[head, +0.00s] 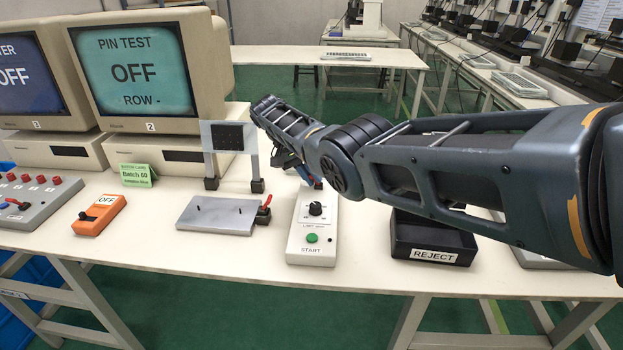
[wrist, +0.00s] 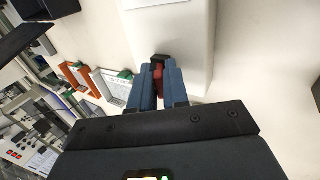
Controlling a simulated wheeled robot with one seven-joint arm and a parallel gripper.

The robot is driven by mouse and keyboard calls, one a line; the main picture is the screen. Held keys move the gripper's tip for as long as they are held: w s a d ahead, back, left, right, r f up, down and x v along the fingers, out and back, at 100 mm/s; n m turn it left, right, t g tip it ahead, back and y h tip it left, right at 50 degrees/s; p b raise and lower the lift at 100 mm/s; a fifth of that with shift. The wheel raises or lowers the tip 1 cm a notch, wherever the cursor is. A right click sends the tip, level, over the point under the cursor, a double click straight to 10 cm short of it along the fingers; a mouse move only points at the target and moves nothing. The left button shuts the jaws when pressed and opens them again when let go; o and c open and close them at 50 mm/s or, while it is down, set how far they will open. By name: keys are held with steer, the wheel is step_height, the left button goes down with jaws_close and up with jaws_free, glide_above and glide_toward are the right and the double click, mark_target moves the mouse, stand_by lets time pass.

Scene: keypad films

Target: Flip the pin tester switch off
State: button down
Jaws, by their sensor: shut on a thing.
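The pin tester (head: 311,247) is a white box with a black knob and a green START button, below my forearm in the head view. Its white casing also shows in the wrist view (wrist: 180,50). The blue fingers of my gripper (wrist: 158,72) are shut on a small red switch lever (wrist: 158,82) at the edge of this casing. In the head view my gripper (head: 308,180) is mostly hidden behind my arm at the box's far end. The left-centre monitor (head: 135,65) reads "PIN TEST OFF ROW -".
A black REJECT bin (head: 432,240) stands right of the tester, under my arm. A grey plate fixture with a red-handled clamp (head: 263,213) stands to its left. Further left are an orange OFF box (head: 100,215) and a grey button panel (head: 35,210). The table front is clear.

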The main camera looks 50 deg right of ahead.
steer(key=c, duration=1.2)
jaws_free()
steer(key=v, duration=0.7)
steer(key=shift+r+b, duration=0.3)
steer(key=shift+b, duration=0.15)
steer(key=shift+w+a, duration=0.15)
